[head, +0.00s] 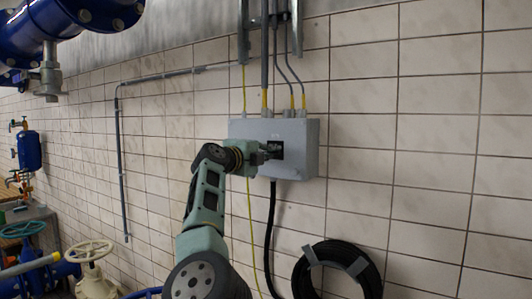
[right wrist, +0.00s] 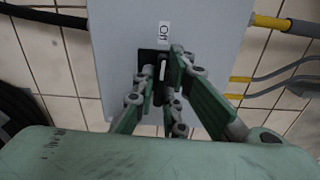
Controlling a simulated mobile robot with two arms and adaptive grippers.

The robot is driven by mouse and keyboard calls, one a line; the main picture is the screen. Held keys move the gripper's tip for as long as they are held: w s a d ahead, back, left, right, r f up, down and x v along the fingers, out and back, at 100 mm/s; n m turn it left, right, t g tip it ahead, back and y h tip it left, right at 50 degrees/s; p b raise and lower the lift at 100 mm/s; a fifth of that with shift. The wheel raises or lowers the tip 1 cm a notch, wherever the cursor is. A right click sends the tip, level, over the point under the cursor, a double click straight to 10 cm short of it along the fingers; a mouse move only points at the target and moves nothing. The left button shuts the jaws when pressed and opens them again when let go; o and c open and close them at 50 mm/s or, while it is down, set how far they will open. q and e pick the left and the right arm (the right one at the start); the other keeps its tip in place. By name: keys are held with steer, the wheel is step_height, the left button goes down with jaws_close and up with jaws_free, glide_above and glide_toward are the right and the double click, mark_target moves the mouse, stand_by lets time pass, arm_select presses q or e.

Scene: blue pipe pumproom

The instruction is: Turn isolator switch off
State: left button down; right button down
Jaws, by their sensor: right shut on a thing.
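The isolator switch (head: 279,149) is a small black plate on the front of a grey wall box (head: 302,133). My right gripper (head: 268,150) reaches the box front from the left. In the right wrist view its green fingers (right wrist: 165,68) are shut on the switch's lever, one on each side, and partly hide it. My left gripper is in neither view.
Conduits (head: 264,60) enter the box from above, and a thick black cable (head: 271,235) leaves below. A black cable coil (head: 337,272) hangs lower right. Blue pipes (head: 75,25) and valves with handwheels (head: 90,250) are at left. The tiled wall right of the box is clear.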

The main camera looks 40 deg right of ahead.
steer(key=shift+r, duration=0.3)
steer(key=c, duration=1.9)
jaws_free()
steer(key=shift+o, duration=0.3)
steer(key=shift+f, duration=0.15)
steer(key=v, duration=0.7)
steer(key=shift+a, duration=0.35)
steer(key=shift+d, duration=0.15)
